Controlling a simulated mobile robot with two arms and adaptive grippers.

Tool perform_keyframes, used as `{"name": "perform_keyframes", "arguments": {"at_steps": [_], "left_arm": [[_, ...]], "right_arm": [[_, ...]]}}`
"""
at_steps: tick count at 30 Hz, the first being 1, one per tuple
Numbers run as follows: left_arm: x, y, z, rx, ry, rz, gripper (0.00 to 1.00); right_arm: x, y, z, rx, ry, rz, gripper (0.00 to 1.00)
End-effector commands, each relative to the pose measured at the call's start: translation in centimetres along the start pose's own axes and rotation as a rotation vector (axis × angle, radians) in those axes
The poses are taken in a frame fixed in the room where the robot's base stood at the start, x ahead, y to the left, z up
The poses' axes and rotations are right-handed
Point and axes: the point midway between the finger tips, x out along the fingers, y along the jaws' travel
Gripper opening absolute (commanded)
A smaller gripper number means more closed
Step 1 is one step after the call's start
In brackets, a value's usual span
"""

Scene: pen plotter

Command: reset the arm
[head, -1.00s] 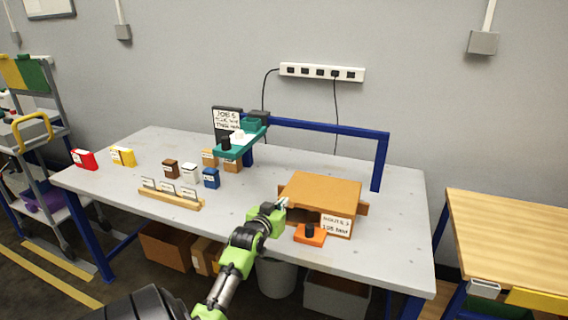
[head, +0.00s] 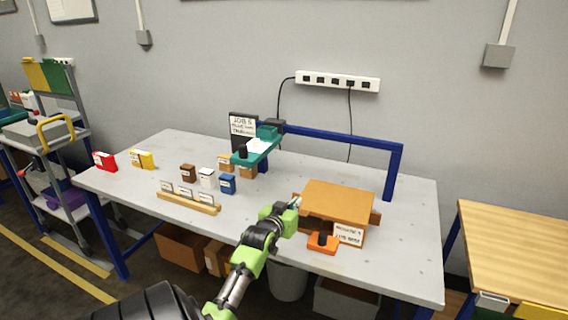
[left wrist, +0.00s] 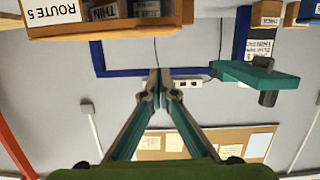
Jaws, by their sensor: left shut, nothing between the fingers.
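My left arm (head: 254,250) reaches in from the bottom of the head view. Its gripper (head: 296,203) is shut and empty, in front of the left side of the orange-brown box (head: 338,200). In the left wrist view, which is upside down, the closed fingertips (left wrist: 158,76) point toward the blue frame and wall. The teal plotter carriage (head: 256,150) hangs on the blue gantry (head: 340,132) over the grey table (head: 290,245). My right gripper is not in view.
An orange block with a black knob (head: 323,243) sits before the box. A wooden table (head: 515,240) stands right.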

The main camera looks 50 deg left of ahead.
Motion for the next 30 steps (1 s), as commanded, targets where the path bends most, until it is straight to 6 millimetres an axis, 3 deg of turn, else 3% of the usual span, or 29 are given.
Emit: {"name": "perform_keyframes", "arguments": {"at_steps": [6,12,25,28,30], "left_arm": [[-4.4,0.0,0.7,0.000,-0.004,0.000,0.00],[-7.2,0.0,0.6,-0.001,-0.003,0.000,0.00],[-8.4,0.1,0.5,0.001,-0.005,0.001,0.00],[-8.8,1.6,1.7,0.021,-0.044,0.023,0.00],[-9.5,3.7,3.7,0.054,-0.104,0.056,0.00]], "right_arm": [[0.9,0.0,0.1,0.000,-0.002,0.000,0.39],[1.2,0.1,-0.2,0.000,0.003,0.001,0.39],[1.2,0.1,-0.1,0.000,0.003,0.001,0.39],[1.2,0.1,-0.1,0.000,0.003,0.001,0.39],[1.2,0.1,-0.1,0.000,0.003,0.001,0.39]]}}
